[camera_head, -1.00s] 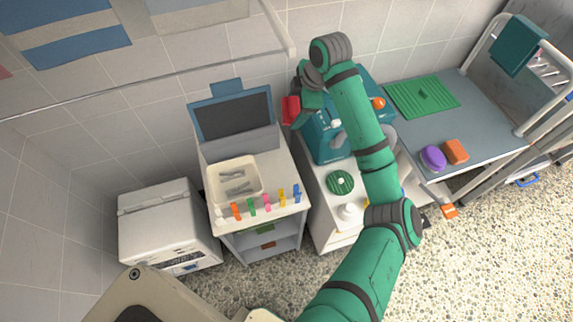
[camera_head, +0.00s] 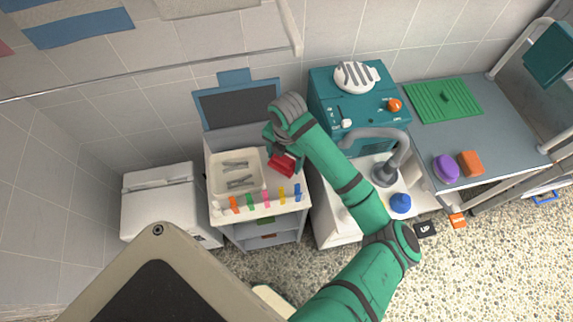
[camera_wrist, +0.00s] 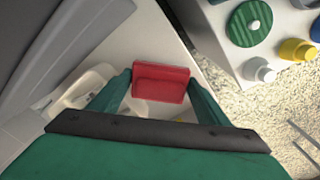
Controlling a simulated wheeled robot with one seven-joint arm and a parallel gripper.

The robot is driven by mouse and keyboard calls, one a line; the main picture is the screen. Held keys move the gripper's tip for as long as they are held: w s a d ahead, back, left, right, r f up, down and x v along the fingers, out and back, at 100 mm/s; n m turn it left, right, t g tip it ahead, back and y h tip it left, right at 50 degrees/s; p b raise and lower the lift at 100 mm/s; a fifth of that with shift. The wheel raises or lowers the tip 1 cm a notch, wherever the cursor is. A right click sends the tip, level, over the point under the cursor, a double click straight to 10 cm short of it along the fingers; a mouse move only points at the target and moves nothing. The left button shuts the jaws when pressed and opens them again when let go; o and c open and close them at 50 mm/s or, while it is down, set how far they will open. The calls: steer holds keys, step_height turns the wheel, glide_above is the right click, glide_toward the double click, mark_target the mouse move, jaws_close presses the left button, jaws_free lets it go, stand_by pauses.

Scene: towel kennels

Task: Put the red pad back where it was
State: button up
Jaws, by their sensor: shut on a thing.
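The red pad (camera_head: 281,164) is held in my gripper (camera_head: 284,158) above the right part of the small white cart's top (camera_head: 287,185), beside the white tray. In the wrist view the red pad (camera_wrist: 161,82) sits between the two green fingers of my gripper (camera_wrist: 160,88), and both fingers meet its sides. I cannot tell whether the pad touches the cart top. My arm hides part of the area to the right of it.
A white tray (camera_head: 214,189) with metal clips is left of the pad, with several coloured clips along the cart's front edge. A teal machine (camera_head: 325,92) stands to the right. A purple pad (camera_head: 446,167) and orange pad (camera_head: 470,163) lie on the grey table (camera_head: 500,130).

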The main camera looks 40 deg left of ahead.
mark_target(284, 166)
steer(key=shift+s+a+f, duration=0.15)
steer(key=shift+f, duration=1.9)
steer(key=o, duration=0.9)
steer(key=shift+w, duration=0.2)
steer(key=shift+o, duration=0.2)
steer(key=shift+w+r, duration=0.1)
steer(key=shift+r, duration=0.15)
steer(key=r, duration=1.1)
steer(key=shift+d+r, duration=0.3)
steer(key=shift+d, duration=0.05)
